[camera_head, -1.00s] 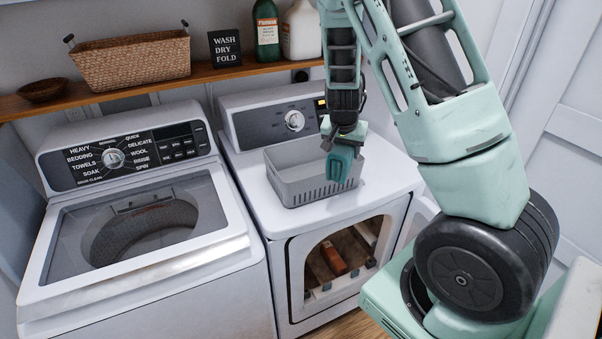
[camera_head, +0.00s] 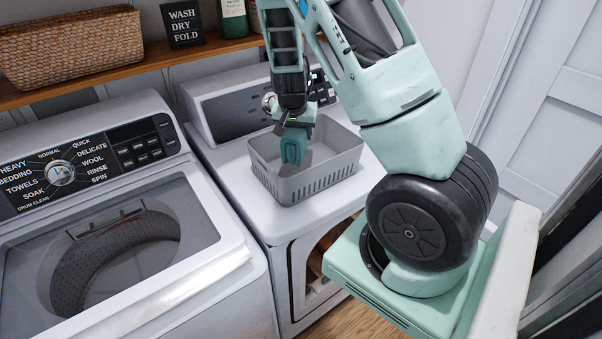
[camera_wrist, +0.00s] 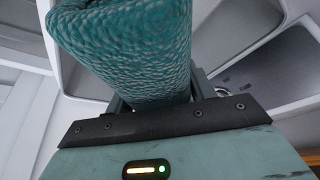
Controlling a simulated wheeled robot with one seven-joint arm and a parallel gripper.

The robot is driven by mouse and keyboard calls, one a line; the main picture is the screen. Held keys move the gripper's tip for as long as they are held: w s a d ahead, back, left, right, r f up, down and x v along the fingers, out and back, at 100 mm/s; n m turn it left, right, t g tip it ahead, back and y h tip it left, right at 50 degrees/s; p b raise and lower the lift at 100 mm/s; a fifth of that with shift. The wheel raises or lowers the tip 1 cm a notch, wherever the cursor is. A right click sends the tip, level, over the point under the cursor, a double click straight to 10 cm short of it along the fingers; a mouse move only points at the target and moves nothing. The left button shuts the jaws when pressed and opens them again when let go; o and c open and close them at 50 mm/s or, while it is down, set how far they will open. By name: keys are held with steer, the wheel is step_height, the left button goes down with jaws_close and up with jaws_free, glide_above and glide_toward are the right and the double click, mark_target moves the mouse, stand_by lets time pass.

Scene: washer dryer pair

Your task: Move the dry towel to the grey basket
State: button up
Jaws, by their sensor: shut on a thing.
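The dry towel (camera_head: 293,149) is a rolled teal cloth with a bumpy weave. My gripper (camera_head: 296,128) is shut on it and points down. The towel hangs over the left part of the grey basket (camera_head: 325,178), an open plastic bin with slotted sides on top of the dryer. I cannot tell whether the towel touches the basket floor. In the wrist view the towel (camera_wrist: 135,50) fills the upper middle, and my fingertips are mostly hidden behind it.
The dryer (camera_head: 228,170) has its front opening below, partly hidden by my arm. The washer (camera_head: 215,262) stands open-topped at the left. A shelf (camera_head: 110,75) above holds a wicker basket (camera_head: 72,45), a small sign (camera_head: 183,22) and a bottle.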

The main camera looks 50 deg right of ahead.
step_height(320, 180, down, 10)
steer(key=shift+r+p, duration=0.15)
steer(key=shift+p, duration=0.9)
steer(key=shift+f, duration=0.45)
steer(key=shift+f, duration=0.25)
steer(key=o, duration=1.2)
steer(key=shift+r, duration=0.1)
